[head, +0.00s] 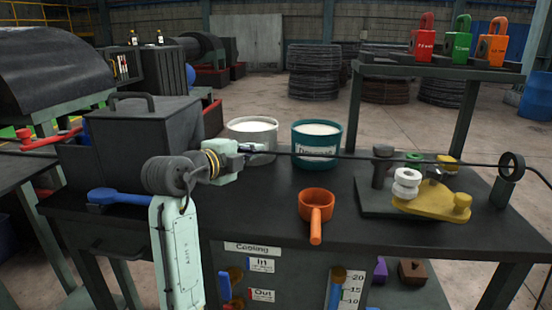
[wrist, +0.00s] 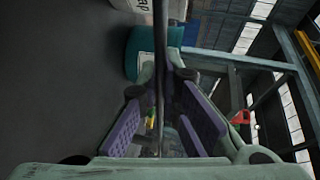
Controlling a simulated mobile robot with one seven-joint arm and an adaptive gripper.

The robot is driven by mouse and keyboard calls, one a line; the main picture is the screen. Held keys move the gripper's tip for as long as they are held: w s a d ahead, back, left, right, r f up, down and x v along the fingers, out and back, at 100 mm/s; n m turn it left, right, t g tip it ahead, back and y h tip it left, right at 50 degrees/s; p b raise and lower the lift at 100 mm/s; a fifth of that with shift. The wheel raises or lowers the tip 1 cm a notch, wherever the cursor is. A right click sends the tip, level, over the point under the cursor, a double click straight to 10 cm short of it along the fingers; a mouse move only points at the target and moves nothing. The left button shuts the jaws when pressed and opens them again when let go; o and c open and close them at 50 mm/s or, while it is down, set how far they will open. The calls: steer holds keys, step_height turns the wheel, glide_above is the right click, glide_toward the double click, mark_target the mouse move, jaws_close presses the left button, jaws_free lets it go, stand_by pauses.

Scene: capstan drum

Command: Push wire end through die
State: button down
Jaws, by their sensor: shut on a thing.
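A dark wire (head: 335,156) runs across the bench from my gripper (head: 262,150) at the left to a black ring guide (head: 511,165) at the right. My gripper is shut on the wire, above the bench and in front of the white and teal pots. In the wrist view the wire (wrist: 161,45) passes between the purple-padded fingers of my gripper (wrist: 160,92). The wire's free end is hidden behind the gripper and wrist. I cannot make out the die for certain; a dark lidded box (head: 140,132) stands left of my gripper.
A white-filled pot (head: 252,137) and a teal pot (head: 317,150) stand behind the wire. An orange ladle cup (head: 316,205) sits in front. White rollers (head: 407,183) and a yellow lever (head: 437,203) stand at right.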

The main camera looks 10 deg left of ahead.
steer(key=shift+a, duration=1)
steer(key=c, duration=1.8)
jaws_free()
